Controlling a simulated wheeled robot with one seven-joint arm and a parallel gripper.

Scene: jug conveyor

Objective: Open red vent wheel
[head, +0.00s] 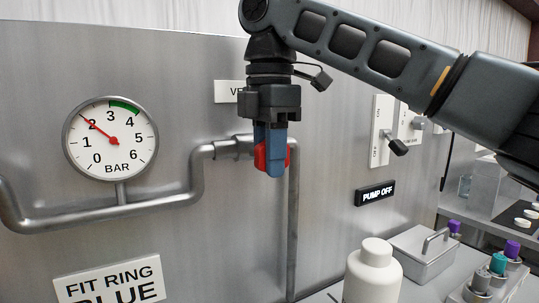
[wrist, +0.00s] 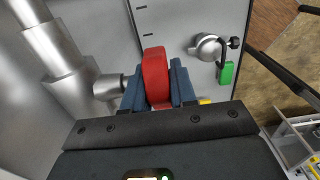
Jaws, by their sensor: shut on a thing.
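The red vent wheel (wrist: 155,75) sits on the grey pipe, between the two blue fingers of my gripper (wrist: 160,88) in the wrist view. In the head view the red wheel (head: 261,157) is mostly hidden behind the fingers of my gripper (head: 272,165), which points straight down. The fingers are shut on the wheel. The round pressure gauge (head: 110,139) has its red needle near 2 BAR.
A white bottle (head: 372,275), a lidded metal box (head: 424,262) and several coloured-cap vials stand below. A "FIT RING BLUE" sign (head: 110,281) is at lower left.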

